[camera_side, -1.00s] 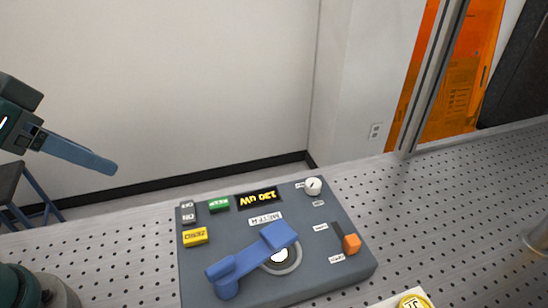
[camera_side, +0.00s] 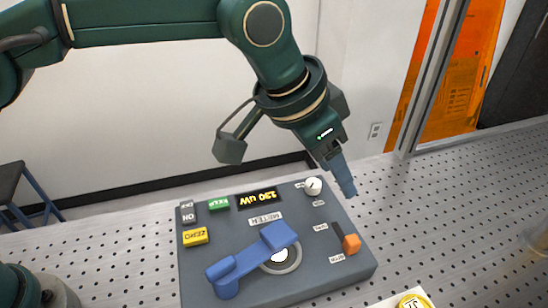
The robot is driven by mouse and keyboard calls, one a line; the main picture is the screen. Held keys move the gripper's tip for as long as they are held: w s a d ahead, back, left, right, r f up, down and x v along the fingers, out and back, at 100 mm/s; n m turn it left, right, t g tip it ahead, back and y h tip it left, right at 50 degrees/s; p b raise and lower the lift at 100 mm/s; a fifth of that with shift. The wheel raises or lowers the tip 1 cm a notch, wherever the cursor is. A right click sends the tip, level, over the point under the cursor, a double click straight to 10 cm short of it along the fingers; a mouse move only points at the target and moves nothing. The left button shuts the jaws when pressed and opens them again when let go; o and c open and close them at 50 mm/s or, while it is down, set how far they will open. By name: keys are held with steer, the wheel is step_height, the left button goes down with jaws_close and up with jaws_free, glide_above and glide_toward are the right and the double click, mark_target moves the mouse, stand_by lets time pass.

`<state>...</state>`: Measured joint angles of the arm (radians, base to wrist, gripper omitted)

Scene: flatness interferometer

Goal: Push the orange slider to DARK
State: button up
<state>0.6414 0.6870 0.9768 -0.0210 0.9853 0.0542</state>
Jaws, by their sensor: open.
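The orange slider (camera_side: 352,244) sits at the lower end of its dark slot on the right side of a grey control box (camera_side: 210,265). Small white labels stand beside both ends of the slot, but they are too small to read surely. My gripper (camera_side: 347,187) hangs above and behind the slider, near the box's far right edge, with its blue fingers pointing down. The fingers overlap in this view, so the gap between them is hidden. Nothing shows in them, and they are apart from the slider.
A round yellow item (camera_side: 411,302) lies at the front. The perforated table (camera_side: 440,210) is clear to the right.

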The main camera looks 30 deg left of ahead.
steer(key=m+g, duration=0.1)
glide_above(351, 240)
steer(key=s+a, duration=0.1)
steer(key=a, duration=0.1)
steer(key=f, duration=0.5)
steer(key=shift+s+d+f, duration=0.2)
steer(key=shift+f, duration=0.15)
steer(key=shift+d+f, duration=0.15)
steer(key=shift+f, duration=0.05)
steer(key=shift+x, duration=2.2)
jaws_close()
steer(key=shift+s, duration=0.1)
